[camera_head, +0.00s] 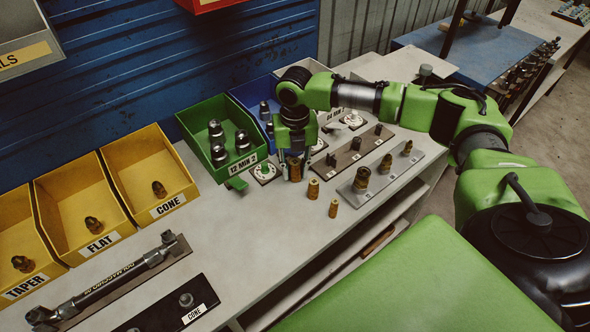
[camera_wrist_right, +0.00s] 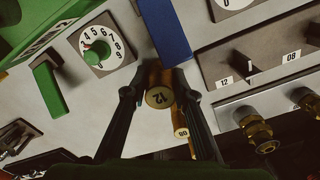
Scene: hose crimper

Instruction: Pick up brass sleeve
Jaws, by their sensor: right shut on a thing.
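My right gripper (camera_head: 291,163) reaches down to the bench and is shut on a brass sleeve (camera_head: 295,172). In the right wrist view the fingertips (camera_wrist_right: 160,88) close on both sides of this sleeve, whose end face (camera_wrist_right: 159,98) is marked 12. Whether it touches the bench is hard to tell. Two smaller brass sleeves stand nearby in a row, one in the middle (camera_head: 313,189) and the smallest (camera_head: 333,208) nearest the bench's front. A sleeve marked 08 (camera_wrist_right: 181,132) shows just beyond the held one in the wrist view. My left gripper is not in view.
Left of the gripper are a green bin (camera_head: 211,175) with fittings and a dial (camera_head: 264,172). To the right lie a plate with brass fittings (camera_head: 372,189) and a dark strip with pegs (camera_head: 343,159). Yellow bins (camera_head: 140,160) stand at left. The bench front (camera_head: 260,245) is clear.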

